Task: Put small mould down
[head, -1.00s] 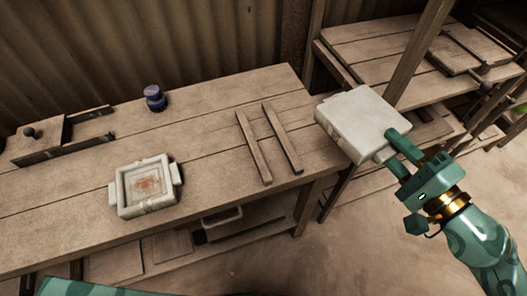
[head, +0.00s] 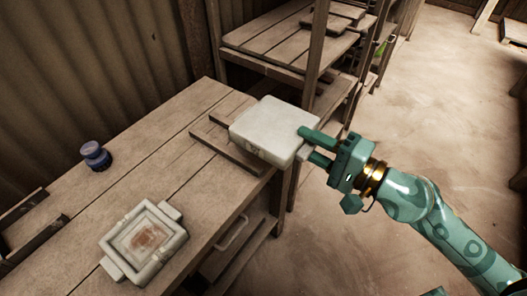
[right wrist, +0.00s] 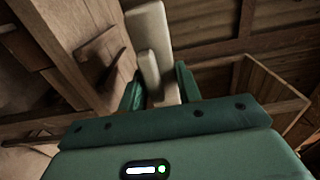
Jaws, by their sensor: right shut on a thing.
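My right gripper (head: 308,146) is shut on the lug of a whitish, block-shaped mould (head: 270,128). It holds the mould level, flat face up, over the right end of the workbench. The mould covers part of two wooden strips (head: 224,152) lying there; I cannot tell whether it touches them. In the right wrist view the mould (right wrist: 150,28) shows edge-on, its lug between the fingers (right wrist: 160,92). A second whitish mould (head: 167,233), with a square recess stained reddish, lies on the bench at the lower left. My left gripper is out of view.
The workbench (head: 165,160) has clear planks between the strips and a dark blue jar (head: 96,156). A wooden shelf rack (head: 262,38) with an upright post stands behind the bench's right end. The floor (head: 420,110) to the right is open.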

